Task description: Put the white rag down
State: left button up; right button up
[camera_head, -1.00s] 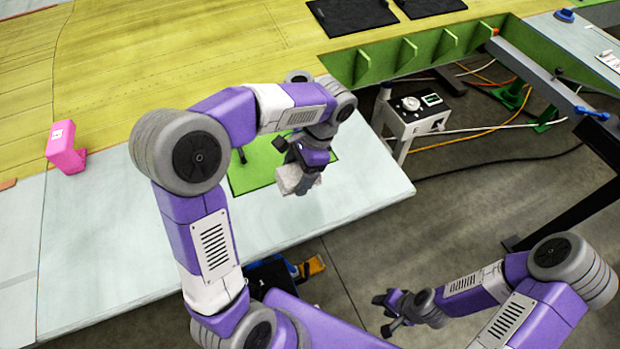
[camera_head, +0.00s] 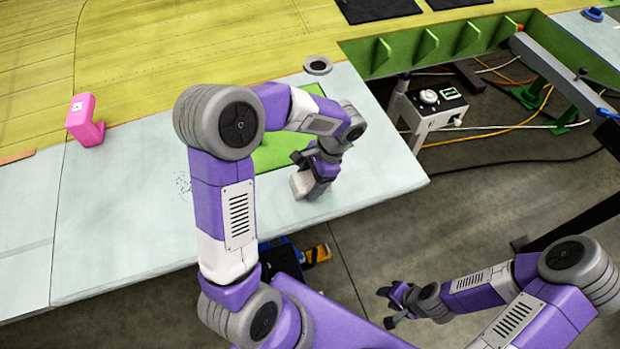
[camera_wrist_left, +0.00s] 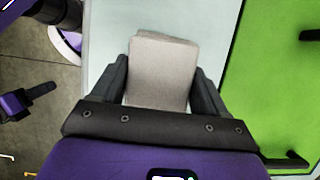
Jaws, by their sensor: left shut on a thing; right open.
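The white rag (camera_head: 303,184) is a folded, greyish-white block in my left gripper (camera_head: 312,180). The gripper is shut on it, low over the pale panel near its front right corner. In the left wrist view the rag (camera_wrist_left: 163,70) sits between the two fingers (camera_wrist_left: 162,85). I cannot tell whether the rag touches the panel. My right gripper (camera_head: 388,307) is open and empty, over the floor at the lower right.
A green mat (camera_head: 280,152) lies on the pale panel (camera_head: 120,225) behind the left gripper. A pink object (camera_head: 84,120) stands at the left. A dark ring (camera_head: 317,65) lies at the back. A dark patch of specks (camera_head: 183,184) marks the panel. A white device (camera_head: 428,108) stands right.

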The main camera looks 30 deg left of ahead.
pick_arm(q)
jog(key=shift+f, duration=0.2)
jog(key=o, duration=1)
jog(key=shift+d+r, duration=0.15)
jog(key=shift+r, duration=0.35)
jog(key=p+v, duration=0.1)
jog(key=v, duration=1)
jog(key=shift+w+r, duration=0.1)
jog(key=shift+r, duration=0.15)
